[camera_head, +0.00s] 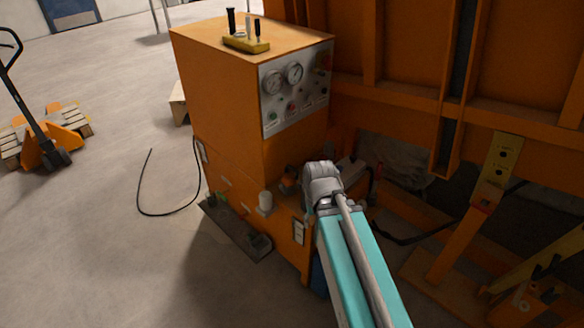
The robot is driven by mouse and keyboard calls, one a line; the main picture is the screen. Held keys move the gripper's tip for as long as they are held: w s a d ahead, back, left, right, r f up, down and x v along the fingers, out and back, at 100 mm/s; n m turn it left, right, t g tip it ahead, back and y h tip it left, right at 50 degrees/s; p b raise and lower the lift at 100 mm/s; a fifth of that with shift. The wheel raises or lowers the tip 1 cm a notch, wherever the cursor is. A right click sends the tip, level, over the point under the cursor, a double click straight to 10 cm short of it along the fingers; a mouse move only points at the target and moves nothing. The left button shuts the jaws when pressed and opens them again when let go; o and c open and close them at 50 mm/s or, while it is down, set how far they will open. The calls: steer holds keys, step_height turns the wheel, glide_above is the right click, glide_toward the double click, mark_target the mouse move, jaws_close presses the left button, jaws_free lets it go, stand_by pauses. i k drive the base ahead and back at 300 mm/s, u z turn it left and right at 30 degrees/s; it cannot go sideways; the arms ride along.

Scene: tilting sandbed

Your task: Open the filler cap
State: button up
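An orange hydraulic cabinet (215,100) stands in the middle, with a lower ledge at its front right. A small white cylindrical part (265,202) stands on the ledge. A small dark reddish part (289,182) sits right of it, close to my arm's grey joint. I cannot tell which of these, if either, is the filler cap. My teal arm link reaches up from the lower right and ends at the grey joint over the ledge. My gripper does not show; the joint hides part of the ledge behind it.
A gauge panel (296,88) is on the cabinet's right face, and a yellow lever block (246,44) is on its top. Large orange steel framing (400,97) closes off the right side. A black cable (168,212) lies on the open floor at left, near a pallet jack (42,145).

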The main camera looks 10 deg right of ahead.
mark_target(288, 180)
steer(key=z, duration=0.1)
steer(key=i, duration=1)
steer(key=u, duration=0.1)
